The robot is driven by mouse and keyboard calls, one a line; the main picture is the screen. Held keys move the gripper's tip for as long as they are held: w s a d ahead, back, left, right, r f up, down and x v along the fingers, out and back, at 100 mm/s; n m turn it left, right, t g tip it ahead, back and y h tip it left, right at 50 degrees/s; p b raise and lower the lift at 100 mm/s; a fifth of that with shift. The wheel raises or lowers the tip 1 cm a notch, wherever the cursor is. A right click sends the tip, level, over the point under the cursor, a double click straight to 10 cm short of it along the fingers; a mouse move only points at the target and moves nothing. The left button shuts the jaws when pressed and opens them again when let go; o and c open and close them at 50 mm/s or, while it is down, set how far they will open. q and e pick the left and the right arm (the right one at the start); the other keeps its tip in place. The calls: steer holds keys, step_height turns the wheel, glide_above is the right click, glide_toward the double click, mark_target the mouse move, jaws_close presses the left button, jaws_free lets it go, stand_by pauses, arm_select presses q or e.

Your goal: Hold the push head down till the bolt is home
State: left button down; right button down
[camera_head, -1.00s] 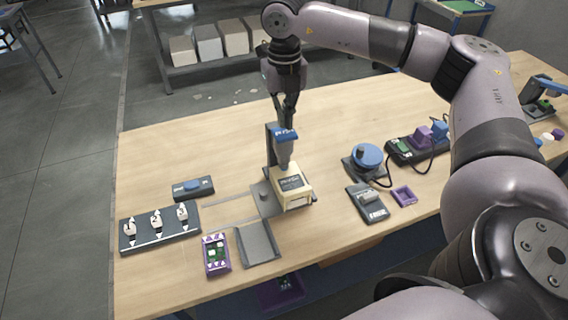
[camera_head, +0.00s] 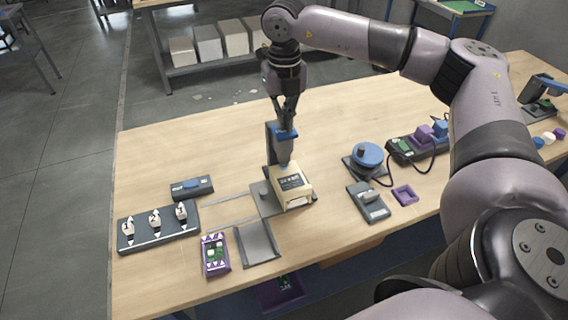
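The push head is a blue cap on a grey shaft (camera_head: 284,133), on a small press at the middle of the table. Below it sits a cream block (camera_head: 292,196) with a dark label on the press's grey base (camera_head: 268,206). My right gripper (camera_head: 284,117) points down from above, its dark fingertips at the top of the blue cap. The fingers are small and dark, so I cannot tell whether they are open or shut. I cannot make out the bolt. My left gripper is out of view.
A panel with three switches (camera_head: 158,239), a blue-button box (camera_head: 192,187), a purple tray (camera_head: 215,267) and a grey tray (camera_head: 257,257) lie left and in front. A blue round dial (camera_head: 366,155) and a grey switch box (camera_head: 369,210) stand to the right. The table behind the press is mostly clear.

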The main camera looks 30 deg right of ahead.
mark_target(285, 131)
steer(key=shift+s+f+b, duration=0.1)
steer(key=shift+f+b, duration=1.25)
steer(key=shift+f, duration=0.4)
stand_by(2.8)
steer(key=shift+r+p, duration=2.85)
steer(key=shift+r, duration=1.3)
steer(key=shift+f, duration=0.1)
